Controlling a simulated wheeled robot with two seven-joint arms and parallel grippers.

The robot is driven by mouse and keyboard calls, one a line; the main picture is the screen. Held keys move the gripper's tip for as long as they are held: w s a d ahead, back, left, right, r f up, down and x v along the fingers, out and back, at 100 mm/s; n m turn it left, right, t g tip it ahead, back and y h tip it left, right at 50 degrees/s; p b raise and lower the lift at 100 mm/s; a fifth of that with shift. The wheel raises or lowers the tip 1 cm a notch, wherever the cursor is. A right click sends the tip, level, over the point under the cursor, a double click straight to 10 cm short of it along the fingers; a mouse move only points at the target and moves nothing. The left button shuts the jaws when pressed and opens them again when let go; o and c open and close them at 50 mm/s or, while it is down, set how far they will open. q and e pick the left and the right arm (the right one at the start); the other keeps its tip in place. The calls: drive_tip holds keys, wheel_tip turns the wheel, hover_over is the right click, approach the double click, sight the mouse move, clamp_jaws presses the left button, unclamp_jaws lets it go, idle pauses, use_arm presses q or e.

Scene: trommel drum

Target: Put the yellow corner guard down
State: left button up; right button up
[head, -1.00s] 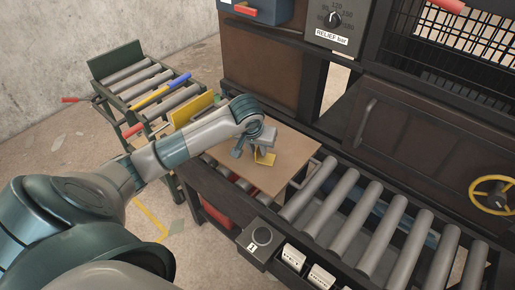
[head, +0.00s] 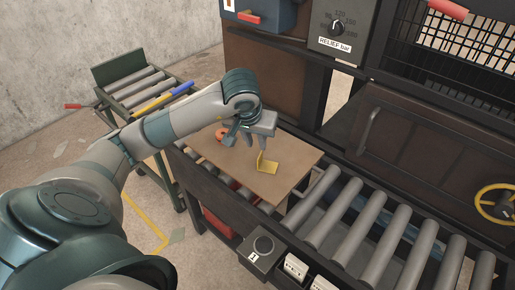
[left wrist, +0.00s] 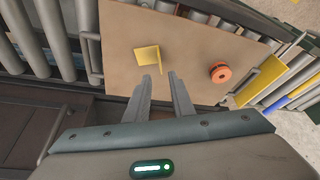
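The yellow corner guard (head: 267,164) rests on the brown board (head: 292,153), with one flange flat and one standing up. It also shows in the left wrist view (left wrist: 147,56), ahead of the fingers. My left gripper (head: 243,143) is just to the left of the guard and above the board. In the left wrist view its two fingers (left wrist: 160,76) are apart with nothing between them. The left fingertip appears close to the guard there; I cannot tell whether it touches. My right gripper is in neither view.
An orange round object (left wrist: 220,73) lies on the board, partly behind my gripper in the head view. A roller conveyor (head: 375,226) runs right of the board. A small roller stand (head: 135,83) holds yellow and blue bars. A control box (head: 262,248) stands in front.

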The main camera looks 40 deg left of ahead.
use_arm(q)
drive_tip(key=shift+s+r, duration=0.2)
drive_tip(key=shift+r, duration=0.3)
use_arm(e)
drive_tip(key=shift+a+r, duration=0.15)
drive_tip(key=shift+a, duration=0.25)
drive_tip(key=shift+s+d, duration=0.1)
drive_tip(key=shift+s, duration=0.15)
